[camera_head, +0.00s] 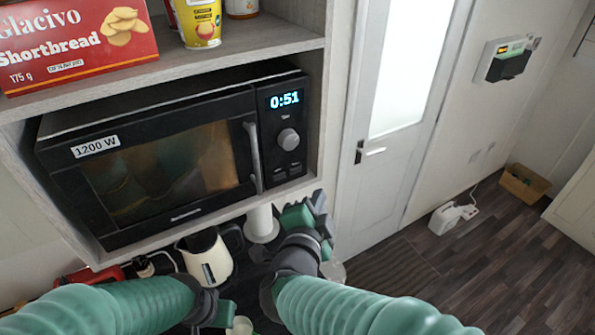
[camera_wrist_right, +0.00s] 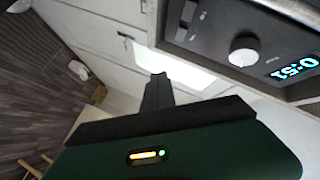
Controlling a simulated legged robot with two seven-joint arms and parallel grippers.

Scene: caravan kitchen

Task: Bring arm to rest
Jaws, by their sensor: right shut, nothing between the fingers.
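My right gripper (camera_head: 318,202) is in front of the lower right corner of the microwave, beside the shelf edge. Its dark fingers are shut and empty, and they also show in the right wrist view (camera_wrist_right: 157,95). My left arm (camera_head: 110,305) comes in at the lower left. Only a small green and dark part of its gripper (camera_head: 222,314) shows, and its fingers cannot be made out. The black microwave (camera_head: 160,170) stands in the shelf with its door shut. Its display reads 0:51, and its knob (camera_wrist_right: 243,52) shows in the right wrist view.
A red shortbread box (camera_head: 75,45) and a yellow tub (camera_head: 200,22) stand on the upper shelf. A cream kettle (camera_head: 207,258) and a white cylindrical holder (camera_head: 262,223) are below the microwave. A white door (camera_head: 395,150) and open dark floor lie to the right.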

